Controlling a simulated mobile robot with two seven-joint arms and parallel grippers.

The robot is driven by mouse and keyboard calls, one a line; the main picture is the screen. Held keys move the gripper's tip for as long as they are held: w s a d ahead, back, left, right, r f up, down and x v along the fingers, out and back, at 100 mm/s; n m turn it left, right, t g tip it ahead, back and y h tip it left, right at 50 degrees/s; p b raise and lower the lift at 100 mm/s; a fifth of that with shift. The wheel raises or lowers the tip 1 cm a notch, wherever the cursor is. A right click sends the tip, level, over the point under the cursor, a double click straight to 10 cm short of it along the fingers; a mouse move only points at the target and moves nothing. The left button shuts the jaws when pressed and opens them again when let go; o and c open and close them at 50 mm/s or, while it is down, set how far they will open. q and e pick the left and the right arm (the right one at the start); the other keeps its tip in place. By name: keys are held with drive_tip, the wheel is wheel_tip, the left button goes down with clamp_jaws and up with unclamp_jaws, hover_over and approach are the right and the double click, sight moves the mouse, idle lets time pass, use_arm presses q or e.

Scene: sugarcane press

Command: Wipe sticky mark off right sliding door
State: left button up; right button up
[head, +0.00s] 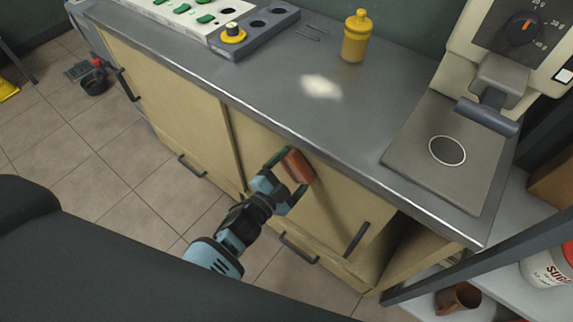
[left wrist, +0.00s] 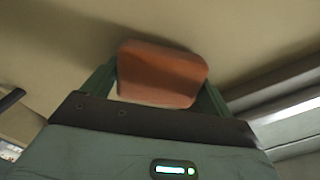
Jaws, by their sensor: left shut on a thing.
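My left gripper (head: 287,175) is shut on an orange-brown sponge-like block (head: 298,166). The block also shows between the fingers in the left wrist view (left wrist: 162,75). It is held against or very close to the upper part of the right sliding door (head: 335,200), below the counter edge; I cannot tell whether it touches. The door is pale wood with a dark bar handle (head: 356,239) low on its right. No sticky mark shows on the door; the block and gripper hide part of it. My right gripper is not in view.
The grey counter (head: 250,75) overhangs the doors. On it are a yellow bottle (head: 355,36), a pale powdery patch (head: 321,87) and a press-like machine (head: 470,120). The left door (head: 170,100) is shut. The cabinet stands open at right, beside a shelf with a brown mug (head: 458,298).

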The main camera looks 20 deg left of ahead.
sight(281, 164)
use_arm(q)
drive_tip(key=shift+s+d, duration=0.1)
drive_tip(key=shift+d, duration=0.15)
drive_tip(key=shift+w+a, duration=0.25)
drive_tip(key=shift+a, duration=0.4)
drive_tip(key=shift+w+a, duration=0.3)
drive_tip(key=shift+a, duration=0.35)
drive_tip(key=shift+w+a, duration=0.25)
drive_tip(key=shift+a, duration=0.4)
drive_tip(key=shift+s, duration=0.1)
drive_tip(key=shift+p+v, duration=0.8)
drive_tip(key=shift+v, duration=0.8)
drive_tip(key=shift+p+v, duration=0.35)
drive_tip(key=shift+v, duration=1)
